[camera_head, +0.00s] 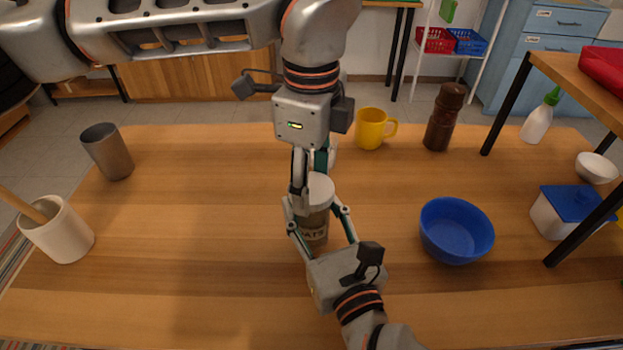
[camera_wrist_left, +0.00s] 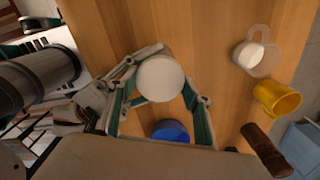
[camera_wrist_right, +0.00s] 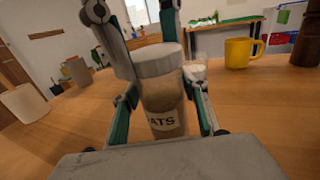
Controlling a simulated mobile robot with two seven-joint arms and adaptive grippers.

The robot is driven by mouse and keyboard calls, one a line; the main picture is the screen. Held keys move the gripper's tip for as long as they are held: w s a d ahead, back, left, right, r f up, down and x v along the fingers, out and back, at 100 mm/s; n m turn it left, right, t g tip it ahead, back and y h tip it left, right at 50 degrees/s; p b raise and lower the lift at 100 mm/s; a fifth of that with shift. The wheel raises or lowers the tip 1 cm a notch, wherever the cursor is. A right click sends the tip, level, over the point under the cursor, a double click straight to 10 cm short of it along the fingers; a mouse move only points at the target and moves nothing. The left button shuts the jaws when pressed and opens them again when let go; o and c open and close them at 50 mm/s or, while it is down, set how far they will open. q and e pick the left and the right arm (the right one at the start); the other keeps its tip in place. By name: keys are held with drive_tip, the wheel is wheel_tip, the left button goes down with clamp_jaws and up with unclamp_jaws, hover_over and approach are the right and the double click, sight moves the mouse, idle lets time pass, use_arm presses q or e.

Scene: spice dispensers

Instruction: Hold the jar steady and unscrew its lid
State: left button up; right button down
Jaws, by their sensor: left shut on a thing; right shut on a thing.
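A clear jar (camera_head: 314,228) with brown contents and a label ending in "ATS" stands upright on the wooden table (camera_head: 200,240). Its whitish lid (camera_head: 321,188) sits on top; it shows round in the left wrist view (camera_wrist_left: 160,78). My left gripper (camera_head: 312,178) comes down from above and is shut on the lid. My right gripper (camera_head: 318,212) reaches in from the front and is shut on the jar body, one finger on each side. The jar (camera_wrist_right: 163,110) and its lid (camera_wrist_right: 158,60) also show in the right wrist view. The left fingertips partly hide the lid.
A blue bowl (camera_head: 455,230) stands right of the jar. A yellow mug (camera_head: 372,128) and a brown grinder (camera_head: 444,117) stand behind. A clear cup with white contents (camera_wrist_left: 252,54) is near the mug. A grey cup (camera_head: 108,152) and white crock (camera_head: 58,232) stand left. The table between is clear.

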sight(311, 186)
use_arm(q)
drive_tip(key=shift+r, duration=0.3)
drive_tip(key=shift+r, duration=0.75)
drive_tip(key=shift+r, duration=0.15)
drive_tip(key=shift+r, duration=1.95)
use_arm(e)
drive_tip(key=c, duration=1.1)
unclamp_jaws()
drive_tip(key=shift+o, duration=0.2)
